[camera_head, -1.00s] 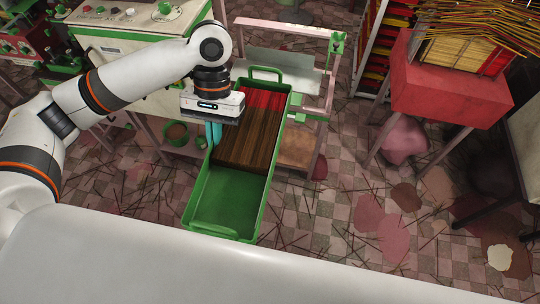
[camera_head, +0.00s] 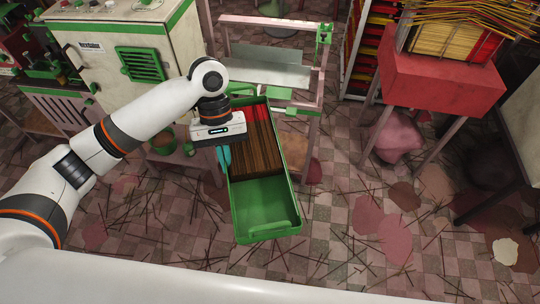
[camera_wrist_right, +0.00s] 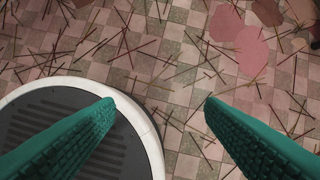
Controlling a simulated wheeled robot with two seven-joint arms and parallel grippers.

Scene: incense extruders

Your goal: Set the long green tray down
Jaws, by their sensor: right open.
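The long green tray (camera_head: 267,217) hangs above the floor in the middle of the head view, its long side running away from me. Dark brown sticks with red ends (camera_head: 258,143) fill its far part; its near part is bare. My left gripper (camera_head: 224,158) is at the tray's left wall, with a teal finger outside the wall, and appears shut on it. The inner finger is hidden. My right gripper (camera_wrist_right: 160,106) is open and empty in the right wrist view, its teal fingers wide apart above the floor.
A pinkish metal frame stand (camera_head: 318,70) is just beyond the tray. A cream machine with green trim (camera_head: 105,60) stands at left. A red block on legs (camera_head: 440,85) holds sticks at right. Scattered sticks lie on the checkered floor (camera_head: 350,255).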

